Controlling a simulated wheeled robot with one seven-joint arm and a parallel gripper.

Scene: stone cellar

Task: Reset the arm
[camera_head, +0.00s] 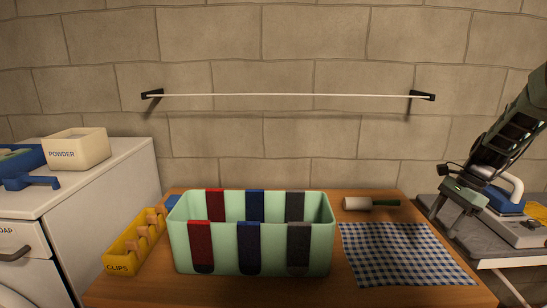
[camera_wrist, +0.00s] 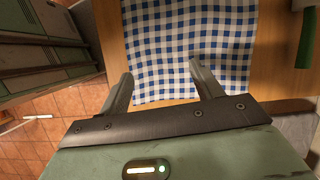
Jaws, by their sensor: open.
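My gripper (camera_head: 446,216) is at the right side of the head view, pointing down, beside the right edge of the wooden table and near the checked cloth. In the wrist view my gripper (camera_wrist: 161,70) has its two fingers spread apart with nothing between them. The blue and white checked cloth (camera_wrist: 180,40) lies flat beyond the fingers; it also shows in the head view (camera_head: 400,255).
A mint bin (camera_head: 268,265) with red, blue and grey straps stands on the table (camera_head: 365,292), with a yellow clips tray (camera_head: 120,266) to its left. A green-handled roller (camera_head: 372,203) lies behind the cloth. An ironing board (camera_head: 485,245) stands right; a rail (camera_head: 290,95) spans the wall.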

